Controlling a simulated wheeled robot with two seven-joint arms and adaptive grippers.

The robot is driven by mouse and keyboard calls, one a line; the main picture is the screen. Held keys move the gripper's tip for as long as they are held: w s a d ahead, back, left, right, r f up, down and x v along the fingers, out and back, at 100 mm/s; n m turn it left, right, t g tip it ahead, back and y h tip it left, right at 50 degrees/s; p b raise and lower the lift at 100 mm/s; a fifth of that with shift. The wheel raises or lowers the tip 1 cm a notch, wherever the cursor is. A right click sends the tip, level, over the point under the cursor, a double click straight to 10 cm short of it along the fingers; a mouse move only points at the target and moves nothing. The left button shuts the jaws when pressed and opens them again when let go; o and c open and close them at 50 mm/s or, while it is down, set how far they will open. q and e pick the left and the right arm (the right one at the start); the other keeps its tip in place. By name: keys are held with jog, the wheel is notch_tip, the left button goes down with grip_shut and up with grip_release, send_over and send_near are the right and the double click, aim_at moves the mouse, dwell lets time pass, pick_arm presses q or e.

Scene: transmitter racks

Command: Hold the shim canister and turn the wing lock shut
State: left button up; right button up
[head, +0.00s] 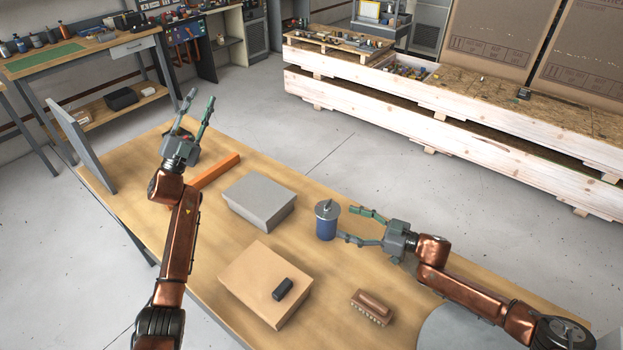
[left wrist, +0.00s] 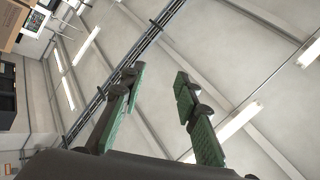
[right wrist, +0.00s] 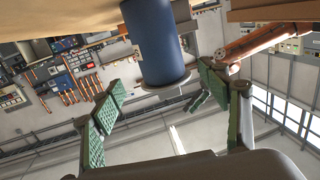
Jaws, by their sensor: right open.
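The shim canister (head: 326,222) is a blue cylinder with a grey lid, upright on the wooden table. The wing lock (head: 328,204) is a small grey piece on top of the lid; its exact turn is too small to tell. My right gripper (head: 350,225) is open, with its fingertips close to the canister's right side. In the right wrist view the canister (right wrist: 154,40) shows ahead, between the open fingers (right wrist: 155,95), not gripped. My left gripper (head: 200,105) is open and empty, raised at the table's far left; the left wrist view shows its spread fingers (left wrist: 158,80) against the ceiling.
A grey box (head: 259,200) stands left of the canister. A cardboard box (head: 262,280) with a black object (head: 282,289) on it is nearer. A brown brush (head: 371,307) lies to the right. An orange bar (head: 214,172) and a grey upright panel (head: 82,148) are at the left.

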aim_at(327, 215)
pick_arm(q)
jog(key=s+d+m+g+h, duration=0.35)
jog(key=d+m+g, duration=0.7)
jog(key=d, duration=0.55)
jog(key=s+d+m+g+h, duration=0.2)
jog(key=d+m+g+h, duration=0.4)
jog(key=d+m, duration=0.9)
jog(key=s+d+f+m+g+y, duration=0.4)
jog(key=d+f+m+g+y, duration=0.15)
jog(key=d+f+y, duration=0.35)
pick_arm(e)
jog(key=shift+a, duration=0.1)
jog(key=shift+w+a, duration=0.1)
jog(key=shift+a, duration=0.15)
pick_arm(q)
jog(key=a+f+m+y, duration=0.2)
jog(key=a+f+y, duration=0.5)
jog(key=a+f, duration=0.1)
jog(key=shift+s+m+y, duration=0.3)
jog(key=shift+s+y, duration=0.05)
pick_arm(e)
jog(key=shift+x, duration=3.55)
pick_arm(q)
jog(key=shift+f, duration=0.1)
pick_arm(e)
jog(key=shift+c, duration=0.4)
